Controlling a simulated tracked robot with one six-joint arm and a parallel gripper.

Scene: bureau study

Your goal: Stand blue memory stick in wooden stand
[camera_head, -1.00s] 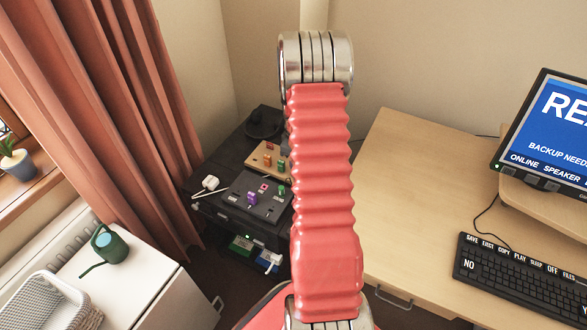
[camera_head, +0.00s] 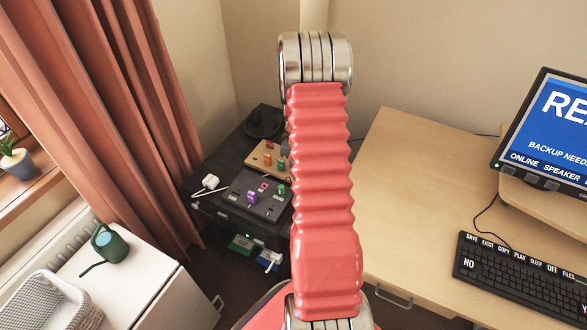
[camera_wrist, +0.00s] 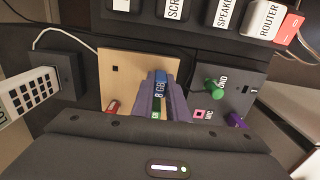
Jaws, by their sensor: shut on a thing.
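My gripper (camera_wrist: 160,88), with grey-purple fingers, is shut on the blue memory stick (camera_wrist: 159,77) marked 8 GB in the wrist view. The light wooden stand (camera_wrist: 125,72) lies beneath and around the stick in that view. The fingers hide the stick's lower end, so I cannot tell whether it touches the stand. A red stick (camera_wrist: 112,106) and a green one (camera_wrist: 156,114) show near the fingers. In the head view the stand (camera_head: 262,165) is on the dark cabinet, with orange and green pieces on it. My arm hides the gripper and blue stick there.
A grey panel (camera_wrist: 232,98) with a green GND piece (camera_wrist: 215,85), a pink-framed MIC socket and a purple piece adjoins the stand. A labelled dark unit (camera_wrist: 190,22) borders it above. A white plug (camera_head: 211,182) and black round object (camera_head: 264,121) are nearby.

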